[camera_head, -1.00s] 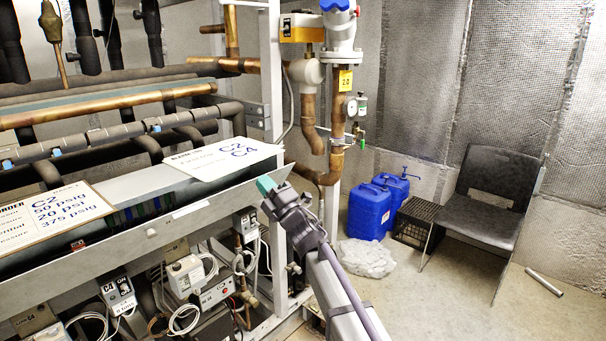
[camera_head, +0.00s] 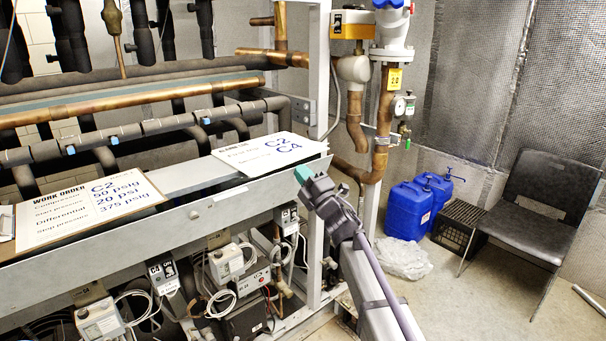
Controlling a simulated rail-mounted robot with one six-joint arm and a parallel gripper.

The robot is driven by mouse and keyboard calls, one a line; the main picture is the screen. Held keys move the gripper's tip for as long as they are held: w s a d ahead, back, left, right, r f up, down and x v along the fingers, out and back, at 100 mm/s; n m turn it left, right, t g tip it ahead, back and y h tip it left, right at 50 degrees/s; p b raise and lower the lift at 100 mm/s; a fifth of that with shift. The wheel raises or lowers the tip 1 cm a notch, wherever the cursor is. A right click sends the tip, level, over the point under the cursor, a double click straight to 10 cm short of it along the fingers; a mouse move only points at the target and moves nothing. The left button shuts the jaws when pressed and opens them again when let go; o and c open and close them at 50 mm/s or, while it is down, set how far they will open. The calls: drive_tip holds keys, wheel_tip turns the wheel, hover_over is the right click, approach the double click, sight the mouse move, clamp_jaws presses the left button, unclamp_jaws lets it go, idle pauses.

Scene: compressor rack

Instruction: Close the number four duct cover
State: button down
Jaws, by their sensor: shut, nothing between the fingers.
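The duct cover is a long grey metal flap (camera_head: 240,198) running along the front of the rack, with a small round knob (camera_head: 193,214) on its face. I take it as the number four cover; I can read no number on it. Its upper edge now meets the grey duct top (camera_head: 185,178), and no wiring gap shows between them. I cannot tell if it is latched. My gripper (camera_head: 303,174) has teal fingertips, shut and empty, at the right end of the cover. They look against or very near its face; exact contact is unclear.
A work order sheet (camera_head: 85,212) and a C2/C4 sheet (camera_head: 268,153) lie on top. A copper pipe with valve (camera_head: 382,125) stands right of my gripper. Control boxes (camera_head: 228,264) with loose cables sit below. Blue jugs (camera_head: 408,212) and a chair (camera_head: 535,215) stand on the floor at right.

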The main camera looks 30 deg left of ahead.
drive_tip(key=d+r+b+v, duration=0.1)
drive_tip(key=b+v, duration=0.4)
drive_tip(key=v, duration=0.8)
drive_tip(key=s+f+y+b, duration=0.2)
drive_tip(key=s+f+b, duration=0.3)
drive_tip(key=f+b, duration=0.3)
drive_tip(key=r+p+x, duration=0.1)
drive_tip(key=p+x, duration=0.7)
drive_tip(key=x, duration=0.7)
drive_tip(key=shift+s+d+r+t, duration=0.15)
drive_tip(key=shift+s+d+t, duration=0.1)
drive_tip(key=shift+t, duration=0.15)
